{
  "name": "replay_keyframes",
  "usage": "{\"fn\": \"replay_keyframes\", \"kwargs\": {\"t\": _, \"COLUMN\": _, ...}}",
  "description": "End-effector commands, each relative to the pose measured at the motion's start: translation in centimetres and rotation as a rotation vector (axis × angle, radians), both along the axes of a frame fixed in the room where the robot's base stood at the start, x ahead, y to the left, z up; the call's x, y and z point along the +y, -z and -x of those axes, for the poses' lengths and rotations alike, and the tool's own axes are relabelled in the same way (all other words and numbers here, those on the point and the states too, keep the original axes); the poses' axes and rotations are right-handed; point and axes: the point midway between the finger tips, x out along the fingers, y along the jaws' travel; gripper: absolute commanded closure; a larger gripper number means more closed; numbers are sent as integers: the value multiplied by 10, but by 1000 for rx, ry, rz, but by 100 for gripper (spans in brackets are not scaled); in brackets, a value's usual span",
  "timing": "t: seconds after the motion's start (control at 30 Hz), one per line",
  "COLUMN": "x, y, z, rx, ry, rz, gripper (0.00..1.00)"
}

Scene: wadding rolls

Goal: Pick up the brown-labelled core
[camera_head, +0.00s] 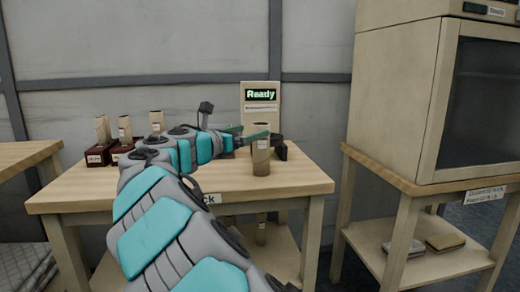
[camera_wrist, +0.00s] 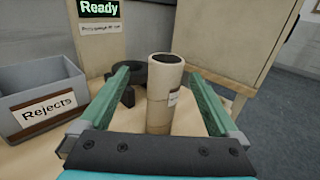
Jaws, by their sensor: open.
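A tall tan cardboard core (camera_head: 261,160) stands upright on the wooden table near its front right. In the wrist view the core (camera_wrist: 163,112) is hollow, with a small pale label on its right side and a darker band low down; I cannot tell that the label is brown. My gripper (camera_head: 250,134) is open, and its green fingers (camera_wrist: 157,74) reach out on either side of this core, with visible gaps. Other cores stand at the table's left, one (camera_head: 102,130), another (camera_head: 125,129) and a third (camera_head: 156,121); their label colours are too small to tell.
A device with a green "Ready" display (camera_head: 260,94) stands behind the core, with a dark curved part (camera_wrist: 127,80) near its base. A grey bin labelled "Rejects" (camera_wrist: 35,92) is at the left in the wrist view. A large cabinet (camera_head: 400,90) stands on a separate table at right.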

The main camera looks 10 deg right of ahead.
Motion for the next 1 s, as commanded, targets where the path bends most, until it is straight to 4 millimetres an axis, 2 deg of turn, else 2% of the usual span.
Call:
{"fn": "replay_keyframes", "kwargs": {"t": 0.43, "x": -27, "y": -3, "z": -22, "rx": 2, "ry": -4, "rz": 5, "gripper": 3}}
{"fn": "replay_keyframes", "kwargs": {"t": 0.7, "x": -59, "y": -5, "z": -43, "rx": 4, "ry": -2, "rz": 3, "gripper": 3}}
{"fn": "replay_keyframes", "kwargs": {"t": 0.97, "x": -63, "y": -6, "z": -47, "rx": 4, "ry": -2, "rz": 5, "gripper": 3}}
{"fn": "replay_keyframes", "kwargs": {"t": 1.0, "x": -63, "y": -6, "z": -47, "rx": 3, "ry": -3, "rz": 6, "gripper": 6}}
